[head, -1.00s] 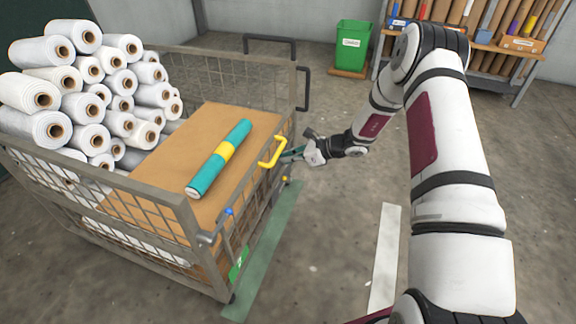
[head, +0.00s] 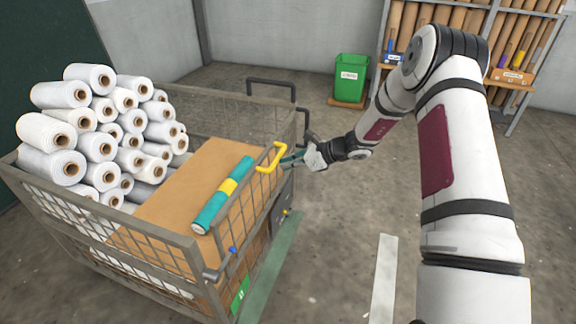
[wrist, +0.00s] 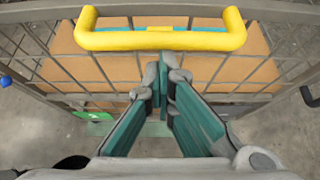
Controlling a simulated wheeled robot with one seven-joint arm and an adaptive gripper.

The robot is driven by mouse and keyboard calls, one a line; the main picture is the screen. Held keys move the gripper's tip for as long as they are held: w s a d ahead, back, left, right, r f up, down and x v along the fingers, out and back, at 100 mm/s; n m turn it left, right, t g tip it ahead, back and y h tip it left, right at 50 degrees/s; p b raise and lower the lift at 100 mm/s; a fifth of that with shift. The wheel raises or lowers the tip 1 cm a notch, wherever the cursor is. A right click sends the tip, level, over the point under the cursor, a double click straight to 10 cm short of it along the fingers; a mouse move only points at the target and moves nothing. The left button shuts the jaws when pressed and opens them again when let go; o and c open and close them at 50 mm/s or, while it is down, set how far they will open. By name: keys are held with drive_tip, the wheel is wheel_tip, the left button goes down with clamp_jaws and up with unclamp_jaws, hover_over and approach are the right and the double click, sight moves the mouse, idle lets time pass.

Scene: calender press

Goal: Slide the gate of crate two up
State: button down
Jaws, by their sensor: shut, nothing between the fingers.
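The wire-mesh crate (head: 110,227) stands at the left, with a mesh gate (head: 246,207) on its right side. A yellow handle (head: 272,157) is on the gate's top edge. The gate's top stands above the board inside the crate. My gripper (head: 291,158) is beside the handle, outside the crate. In the wrist view the yellow handle (wrist: 160,40) spans the top, and the shut, empty fingers (wrist: 165,75) point at the mesh just below its bar. Whether they touch the bar cannot be told. A green tag (head: 240,296) is low on the crate; its number is unreadable.
White rolls (head: 97,147) are piled in the crate's left part. A teal roll with a yellow band (head: 209,212) lies on the brown board (head: 165,210). A green bin (head: 351,80) and a shelf of tubes (head: 510,75) stand behind.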

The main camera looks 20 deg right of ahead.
drive_tip(key=shift+w+a+r, duration=0.15)
drive_tip(key=shift+a+r, duration=0.05)
drive_tip(key=shift+a, duration=0.1)
wheel_tip(320, 180, down, 5)
drive_tip(key=d+b, duration=0.1)
drive_tip(key=b, duration=0.2)
drive_tip(key=p+v, duration=0.2)
drive_tip(key=v, duration=0.9)
drive_tip(key=s+a+r+n+g+h, duration=0.1)
drive_tip(key=s+a+r+n+g, duration=0.2)
drive_tip(key=s+a+r+n, duration=0.55)
drive_tip(key=s+a+r+n+g+h, duration=0.1)
drive_tip(key=s+a+r+n+g, duration=0.3)
drive_tip(key=s+r, duration=0.7)
drive_tip(key=s+d+r+n+h, duration=0.2)
drive_tip(key=s+n+h, duration=0.3)
drive_tip(key=s, duration=0.9)
drive_tip(key=s+d+r+n+h, duration=0.1)
drive_tip(key=s+r+n+h, duration=0.2)
drive_tip(key=s+n, duration=0.7)
drive_tip(key=s+r+m+t+p, duration=0.2)
drive_tip(key=s+r+t+p, duration=0.1)
drive_tip(key=r+p, duration=1.6)
drive_tip(key=shift+s+r+t, duration=0.2)
drive_tip(key=shift+r+t, duration=0.4)
drive_tip(key=shift+r, duration=0.05)
